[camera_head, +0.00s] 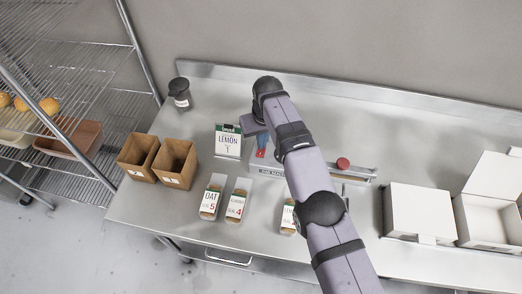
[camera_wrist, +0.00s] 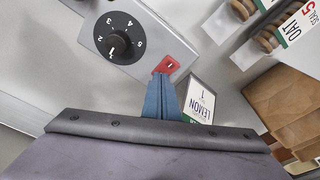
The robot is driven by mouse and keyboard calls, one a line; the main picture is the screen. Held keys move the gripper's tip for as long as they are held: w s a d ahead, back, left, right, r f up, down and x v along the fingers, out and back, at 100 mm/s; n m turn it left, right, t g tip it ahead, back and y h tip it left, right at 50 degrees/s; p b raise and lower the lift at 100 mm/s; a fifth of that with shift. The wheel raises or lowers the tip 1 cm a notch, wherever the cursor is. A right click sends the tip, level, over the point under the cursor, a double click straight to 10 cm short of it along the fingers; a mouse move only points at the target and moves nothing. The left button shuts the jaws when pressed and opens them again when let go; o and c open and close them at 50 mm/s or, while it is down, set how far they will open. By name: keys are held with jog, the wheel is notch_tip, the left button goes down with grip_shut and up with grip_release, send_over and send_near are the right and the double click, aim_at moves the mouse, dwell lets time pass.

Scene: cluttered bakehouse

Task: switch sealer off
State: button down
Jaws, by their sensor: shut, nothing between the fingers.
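The bag sealer (camera_head: 268,171) stands on the steel bench, partly hidden behind my arm. In the wrist view its grey panel (camera_wrist: 148,28) carries a black dial (camera_wrist: 120,46) with numbers and a red rocker switch (camera_wrist: 168,65) with a white mark. My gripper (camera_wrist: 162,76) is shut and empty, its blue fingers pointing at the switch. The fingertips are at the switch's near edge; I cannot tell whether they touch it. In the head view my gripper (camera_head: 261,153) is over the left end of the sealer. A red knob (camera_head: 343,163) shows at the sealer's right.
A lemon box (camera_head: 228,141) stands close left of the sealer and also shows beside my fingers (camera_wrist: 200,100). Oat packs (camera_head: 210,201) lie in front. Brown boxes (camera_head: 175,163) and a dark-lidded jar (camera_head: 180,94) are left; white cartons (camera_head: 418,212) are right.

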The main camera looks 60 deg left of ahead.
notch_tip(320, 180, up, 7)
jog(key=p, duration=0.7)
dwell(0.4)
jog(key=shift+f, duration=0.1)
dwell(0.3)
jog(key=w+d+r+m+b, duration=0.25)
jog(key=w+d, duration=0.45)
jog(key=w, duration=0.4)
jog(key=w+d+r+m+h+b, duration=0.1)
jog(key=w+d+m, duration=0.3)
jog(key=d, duration=0.9)
jog(key=w+d+r+m+b, duration=0.1)
jog(key=w+d, duration=0.6)
jog(key=d, duration=0.5)
jog(key=s+d+f+m+b, duration=0.1)
jog(key=s+d+m+b, duration=0.3)
jog(key=d, duration=1.3)
jog(key=s+d+f+m, duration=0.3)
jog(key=s+d+f, duration=0.2)
jog(key=s+d, duration=0.7)
jog(key=s+b, duration=0.1)
jog(key=s, duration=0.2)
jog(key=shift+s+d+h, duration=0.15)
jog(key=shift+s+h, duration=0.15)
jog(key=shift+h, duration=0.1)
